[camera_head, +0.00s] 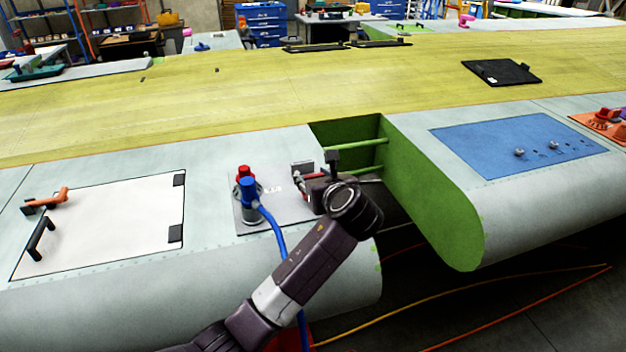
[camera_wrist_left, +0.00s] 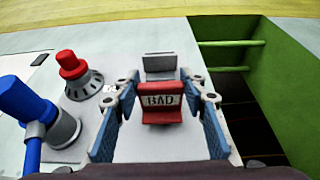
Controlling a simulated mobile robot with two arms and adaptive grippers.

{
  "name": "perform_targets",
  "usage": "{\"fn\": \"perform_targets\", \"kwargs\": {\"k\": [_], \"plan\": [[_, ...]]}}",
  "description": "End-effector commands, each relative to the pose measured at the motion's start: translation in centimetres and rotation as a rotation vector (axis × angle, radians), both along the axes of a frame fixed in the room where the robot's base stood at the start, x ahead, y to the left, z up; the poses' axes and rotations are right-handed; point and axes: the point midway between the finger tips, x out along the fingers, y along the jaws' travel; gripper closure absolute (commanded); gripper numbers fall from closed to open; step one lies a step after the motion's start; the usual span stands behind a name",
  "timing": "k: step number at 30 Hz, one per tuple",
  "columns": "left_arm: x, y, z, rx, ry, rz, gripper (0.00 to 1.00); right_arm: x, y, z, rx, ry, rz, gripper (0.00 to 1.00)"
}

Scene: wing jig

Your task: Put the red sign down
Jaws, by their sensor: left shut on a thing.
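The red sign (camera_wrist_left: 160,90) shows in the left wrist view, with a pale label reading "BAD". It sits between the two blue-padded fingers of my left gripper (camera_wrist_left: 163,108), which is shut on it. In the head view my left gripper (camera_head: 312,183) is over the right end of the grey plate (camera_head: 275,211), near the edge of the green gap. My gripper and arm mostly hide the sign there. I cannot tell whether the sign touches the plate. My right gripper is in neither view.
A red fitting (camera_head: 244,172) and a blue fitting (camera_head: 249,190) with a blue hose stand left of my gripper. The open green bay (camera_head: 345,132) is to the right. A white panel (camera_head: 110,228) with handles lies left; a blue panel (camera_head: 515,144) lies right.

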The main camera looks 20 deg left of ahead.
Motion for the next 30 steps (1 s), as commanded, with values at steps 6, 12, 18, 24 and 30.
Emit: {"fn": "perform_targets", "kwargs": {"k": [6, 12, 18, 24, 30], "plan": [[0.01, -0.02, -1.57, 0.000, -0.002, -0.002, 0.85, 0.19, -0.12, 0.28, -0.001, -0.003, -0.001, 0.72], [0.00, -0.02, -1.65, 0.001, -0.001, -0.001, 0.85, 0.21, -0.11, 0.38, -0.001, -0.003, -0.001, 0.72], [0.00, -0.02, -1.79, 0.000, 0.000, -0.001, 0.44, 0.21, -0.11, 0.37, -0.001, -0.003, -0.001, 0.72], [-0.01, -0.02, -1.77, 0.000, 0.000, -0.001, 0.44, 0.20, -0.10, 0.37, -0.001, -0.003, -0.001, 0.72], [-0.53, -0.47, -1.35, -0.001, -0.002, -0.002, 0.44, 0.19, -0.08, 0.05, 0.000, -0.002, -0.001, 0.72]]}}
